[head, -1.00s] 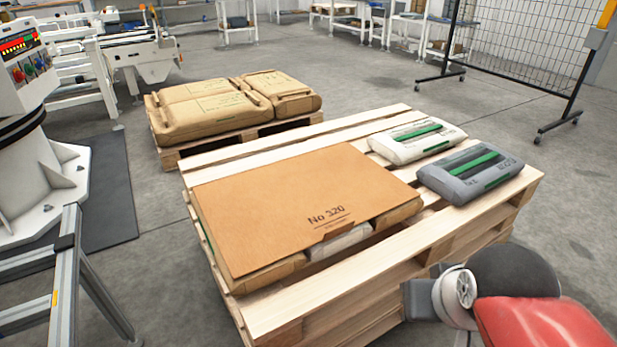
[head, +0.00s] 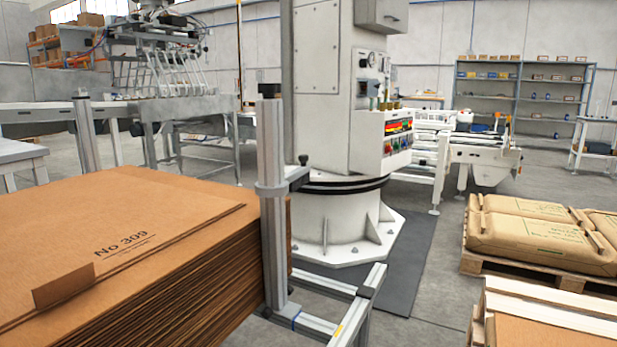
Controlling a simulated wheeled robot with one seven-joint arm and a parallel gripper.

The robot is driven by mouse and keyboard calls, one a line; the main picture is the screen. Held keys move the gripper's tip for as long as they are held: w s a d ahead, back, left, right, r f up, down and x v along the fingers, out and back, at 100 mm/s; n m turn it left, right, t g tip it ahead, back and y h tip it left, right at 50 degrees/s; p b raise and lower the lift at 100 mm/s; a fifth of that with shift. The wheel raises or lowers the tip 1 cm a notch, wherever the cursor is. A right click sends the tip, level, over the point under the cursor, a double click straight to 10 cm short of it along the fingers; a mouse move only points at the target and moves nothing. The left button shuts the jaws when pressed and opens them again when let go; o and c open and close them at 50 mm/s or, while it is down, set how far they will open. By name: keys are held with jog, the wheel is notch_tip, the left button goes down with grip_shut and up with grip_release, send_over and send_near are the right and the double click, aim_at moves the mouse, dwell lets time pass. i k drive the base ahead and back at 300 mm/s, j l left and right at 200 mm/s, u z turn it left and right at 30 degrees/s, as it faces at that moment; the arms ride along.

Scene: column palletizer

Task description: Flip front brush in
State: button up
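A tall stack of brown cardboard sheets (head: 150,215) fills the lower left, its top sheet printed "No 309", with a tab at its front edge. An aluminium post (head: 270,200) stands upright at the stack's right corner. A dark block (head: 270,90) caps the post, and a short grey arm (head: 298,176) with a dark knob sticks out from its right side. I cannot make out a brush or tell which of these parts it is. My gripper is not in view.
Low aluminium rails (head: 325,305) run from the post's foot. Pallets with brown sacks (head: 540,235) stand at the right. Grey floor between is clear.

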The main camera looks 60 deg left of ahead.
aim_at(299, 176)
jog(key=u, duration=2.35)
